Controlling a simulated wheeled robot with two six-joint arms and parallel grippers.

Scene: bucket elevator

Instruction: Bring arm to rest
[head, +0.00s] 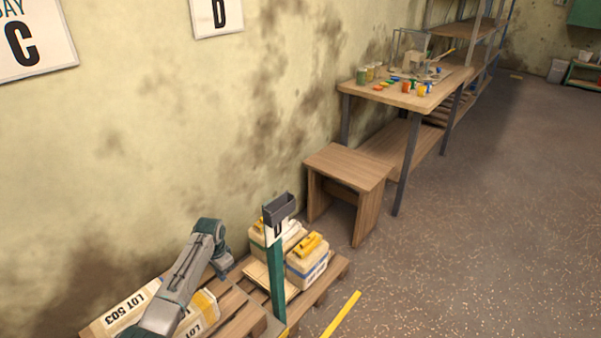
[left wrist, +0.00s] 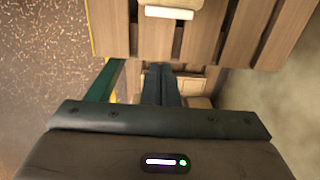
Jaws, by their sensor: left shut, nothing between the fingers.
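My left arm comes in from the bottom left of the head view, bends at a joint and drops toward the pallet. My left gripper (head: 222,271) is low above the pallet, left of the green post; its fingertips are hard to make out there. In the left wrist view the two dark fingers (left wrist: 161,70) lie together, shut, with nothing between them. Pale goods and wooden boards show beyond them. My right arm and gripper are in neither view.
A wooden pallet (head: 247,322) carries a LOT 503 sack (head: 128,305) and yellow-topped containers (head: 307,262). A green post (head: 275,275) with a grey box on top (head: 280,208) stands close by. A stool (head: 349,169) and workbench (head: 412,98) stand behind.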

